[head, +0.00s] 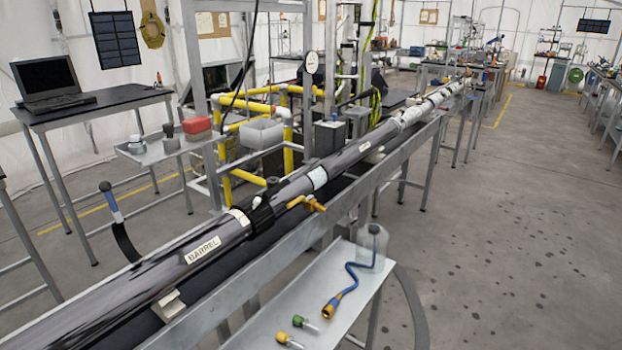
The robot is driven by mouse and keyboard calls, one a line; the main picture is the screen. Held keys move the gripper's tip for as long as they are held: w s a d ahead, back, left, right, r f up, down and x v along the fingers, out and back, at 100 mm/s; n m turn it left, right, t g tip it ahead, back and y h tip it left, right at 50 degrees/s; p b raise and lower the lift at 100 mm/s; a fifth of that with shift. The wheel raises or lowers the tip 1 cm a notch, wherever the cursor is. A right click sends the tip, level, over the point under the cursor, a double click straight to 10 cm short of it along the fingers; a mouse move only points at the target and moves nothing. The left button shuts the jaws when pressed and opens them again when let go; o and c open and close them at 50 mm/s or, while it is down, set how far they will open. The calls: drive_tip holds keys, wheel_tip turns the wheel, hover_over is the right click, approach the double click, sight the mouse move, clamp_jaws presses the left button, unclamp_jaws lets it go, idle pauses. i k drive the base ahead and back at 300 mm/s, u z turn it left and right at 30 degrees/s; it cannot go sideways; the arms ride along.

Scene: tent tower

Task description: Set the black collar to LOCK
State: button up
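A long dark tube marked BARREL (203,250) lies along a grey metal trough and runs from the lower left to the upper right. The black collar (262,214) appears to be the dark band around this tube, just right of a white ring (239,217). Any LOCK mark on it is too small to read, so its setting cannot be told. A brass valve or fitting (307,203) sticks out just right of the collar. My gripper is not in view.
A blue-and-white handle (111,203) on a dark curved piece stands left of the tube. A narrow metal shelf (265,318) in front holds a blue hose (352,280), a clear bottle and small fittings. Yellow pipe frames (252,107) stand behind. The floor at right is open.

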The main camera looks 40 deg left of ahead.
sight(258, 207)
drive_tip(key=u, duration=0.6)
drive_tip(key=i, duration=0.9)
drive_tip(key=u, duration=1)
